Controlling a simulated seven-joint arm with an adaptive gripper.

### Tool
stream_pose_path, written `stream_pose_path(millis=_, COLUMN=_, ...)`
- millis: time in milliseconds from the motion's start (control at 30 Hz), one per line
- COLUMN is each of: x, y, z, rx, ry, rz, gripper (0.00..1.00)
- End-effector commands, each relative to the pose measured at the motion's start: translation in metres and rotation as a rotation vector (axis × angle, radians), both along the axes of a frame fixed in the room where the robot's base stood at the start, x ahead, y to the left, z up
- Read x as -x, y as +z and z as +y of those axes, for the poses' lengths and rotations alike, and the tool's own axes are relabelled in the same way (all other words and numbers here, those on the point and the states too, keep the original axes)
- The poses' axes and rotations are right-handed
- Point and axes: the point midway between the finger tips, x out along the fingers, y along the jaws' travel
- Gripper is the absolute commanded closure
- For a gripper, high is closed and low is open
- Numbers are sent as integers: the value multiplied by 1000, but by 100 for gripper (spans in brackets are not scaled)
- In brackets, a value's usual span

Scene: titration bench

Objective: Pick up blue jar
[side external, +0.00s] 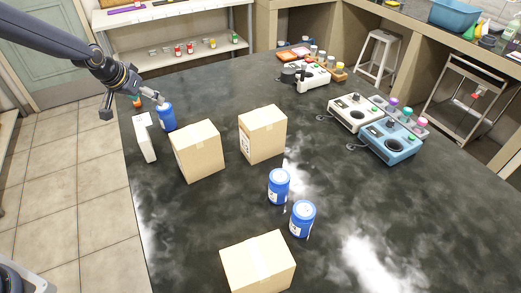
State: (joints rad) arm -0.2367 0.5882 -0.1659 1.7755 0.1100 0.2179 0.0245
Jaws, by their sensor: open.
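Three blue jars stand upright on the dark bench. One blue jar (167,118) stands at the back left, between a white box and a cardboard box. A second blue jar (279,187) stands near the middle, and a third blue jar (302,219) stands just in front of it to the right. My gripper (135,104) is open at the upper left, beside and slightly above the back-left jar. One finger appears close to that jar's lid; whether they touch I cannot tell. Nothing is seen between the fingers.
A white box (145,139) stands left of the back-left jar. Cardboard boxes stand to its right (198,152), near the middle (263,135) and at the front (258,265). Titration devices (391,141) sit at the right. The bench's right front is clear.

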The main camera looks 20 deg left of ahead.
Motion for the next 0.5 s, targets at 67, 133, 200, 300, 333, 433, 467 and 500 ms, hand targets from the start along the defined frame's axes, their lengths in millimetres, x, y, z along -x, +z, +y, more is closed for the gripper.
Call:
stream_pose_path(millis=67, x=-9, y=-16, z=0, rx=0, ry=0, rz=4, gripper=19)
stream_pose_path(millis=133, x=-15, y=-25, z=-1, rx=1, ry=-1, rz=2, gripper=19)
stream_pose_path(millis=200, x=-19, y=-30, z=0, rx=0, ry=0, rz=0, gripper=19)
stream_pose_path(millis=300, x=-23, y=-35, z=0, rx=-1, ry=1, rz=0, gripper=19)
stream_pose_path(millis=333, x=-24, y=-37, z=0, rx=-1, ry=1, rz=0, gripper=19)
stream_pose_path(millis=433, x=-31, y=-47, z=-3, rx=-1, ry=-1, rz=1, gripper=19)
stream_pose_path(millis=467, x=-34, y=-51, z=-4, rx=-1, ry=-1, rz=3, gripper=19)
stream_pose_path(millis=500, x=-38, y=-57, z=-5, rx=-1, ry=-1, rz=2, gripper=19)
